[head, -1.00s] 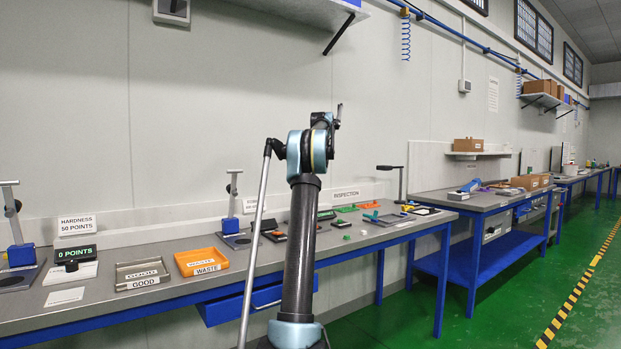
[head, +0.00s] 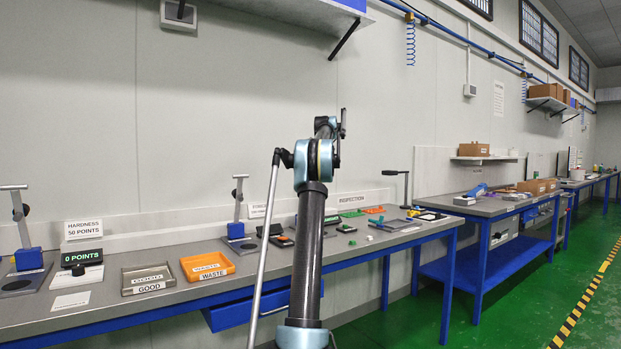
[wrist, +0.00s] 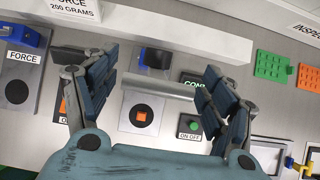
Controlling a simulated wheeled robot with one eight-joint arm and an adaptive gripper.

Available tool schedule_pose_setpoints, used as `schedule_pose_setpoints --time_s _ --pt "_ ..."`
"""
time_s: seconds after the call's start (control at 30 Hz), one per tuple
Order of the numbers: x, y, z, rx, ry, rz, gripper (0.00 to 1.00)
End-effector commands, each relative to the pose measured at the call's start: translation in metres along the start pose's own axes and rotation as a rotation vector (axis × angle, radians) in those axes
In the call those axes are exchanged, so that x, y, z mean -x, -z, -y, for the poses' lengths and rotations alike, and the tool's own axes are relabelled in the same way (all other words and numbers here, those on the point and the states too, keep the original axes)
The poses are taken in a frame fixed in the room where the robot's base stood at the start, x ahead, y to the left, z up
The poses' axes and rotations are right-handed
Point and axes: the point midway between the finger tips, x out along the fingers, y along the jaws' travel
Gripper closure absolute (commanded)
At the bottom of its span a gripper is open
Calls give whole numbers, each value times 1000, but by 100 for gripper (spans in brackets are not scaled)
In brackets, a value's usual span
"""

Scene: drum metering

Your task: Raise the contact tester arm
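In the wrist view, a pale grey bar (wrist: 160,85), apparently the contact tester arm, lies crosswise between the fingers of my gripper (wrist: 160,74). My gripper is open, with one dark finger near each end of the bar; I cannot tell whether they touch it. A black block (wrist: 155,59) is at the bar's wall side. A green display (wrist: 195,79) reading "CONT", partly hidden by the right finger, stands to the right. Below the bar, an orange piece (wrist: 141,115) sits on a black disc. In the head view, my arm hides much of this area.
A force tester (wrist: 18,85) is at the left of the wrist view, and an on/off button panel (wrist: 190,126) is to the right. In the head view, GOOD (head: 147,280) and WASTE (head: 207,266) trays and a hardness tester (head: 24,250) stand along the bench's left part.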

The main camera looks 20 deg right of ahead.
Motion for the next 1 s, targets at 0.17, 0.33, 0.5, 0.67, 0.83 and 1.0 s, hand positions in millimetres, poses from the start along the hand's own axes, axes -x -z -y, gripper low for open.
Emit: schedule_pose_setpoints --time_s 0.17,0.33,0.5,0.67,0.83,1.0 --pt "0 0 -1 0 -1 0 23" --pt "7 0 0 0 -1 -1 23" --pt "32 0 0 -1 0 -1 23" --pt "63 0 0 0 -1 -2 23" --pt "92 0 0 -1 0 -1 23" --pt "111 -1 0 -1 -1 -1 23"
